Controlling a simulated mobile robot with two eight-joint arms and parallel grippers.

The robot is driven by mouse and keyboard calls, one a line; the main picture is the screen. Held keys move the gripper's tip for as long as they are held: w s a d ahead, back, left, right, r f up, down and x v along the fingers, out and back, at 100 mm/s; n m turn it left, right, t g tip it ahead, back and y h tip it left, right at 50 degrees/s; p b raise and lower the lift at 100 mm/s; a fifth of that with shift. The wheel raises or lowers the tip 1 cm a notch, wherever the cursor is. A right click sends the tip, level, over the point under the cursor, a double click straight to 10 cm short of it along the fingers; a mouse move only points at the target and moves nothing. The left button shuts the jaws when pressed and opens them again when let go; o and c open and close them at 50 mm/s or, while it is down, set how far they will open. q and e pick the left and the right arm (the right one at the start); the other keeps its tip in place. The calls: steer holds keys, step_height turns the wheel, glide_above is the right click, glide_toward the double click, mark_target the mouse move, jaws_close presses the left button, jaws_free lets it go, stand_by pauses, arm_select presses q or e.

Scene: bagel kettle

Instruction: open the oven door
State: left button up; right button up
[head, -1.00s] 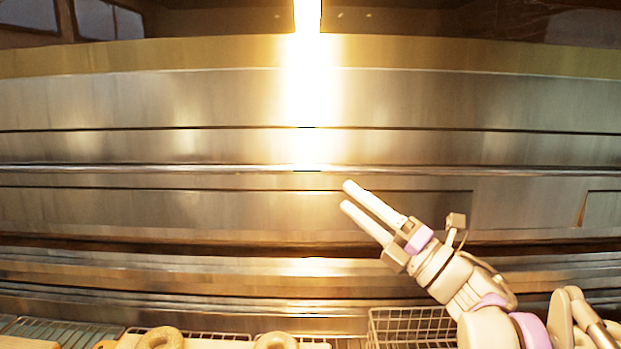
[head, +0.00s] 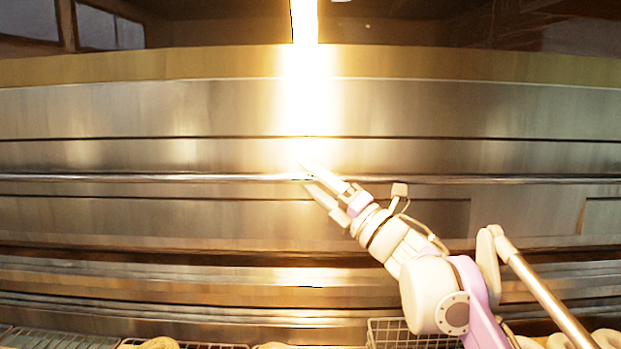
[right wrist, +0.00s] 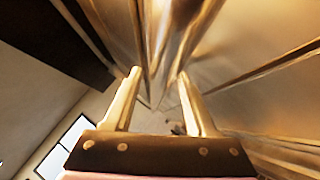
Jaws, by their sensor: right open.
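The oven front (head: 150,106) is a wide brushed-steel face filling most of the head view. A long thin horizontal bar (head: 150,178), which looks like the door handle, runs across it. The oven door looks shut. My right gripper (head: 304,176) is open, its fingertips at the bar near the middle, one above and one below its line in the picture. I cannot tell whether they touch it. In the right wrist view the open fingers (right wrist: 158,76) point at blurred, shiny steel, with nothing clearly held. My left gripper is out of view.
A wire basket (head: 400,334) and several bagels (head: 155,343) lie along the bottom edge, with a wire rack (head: 55,338) at the left. A bright glare washes out the middle of the steel. The space left of my right arm is clear.

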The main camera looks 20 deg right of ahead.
jaws_close()
stand_by(1.3)
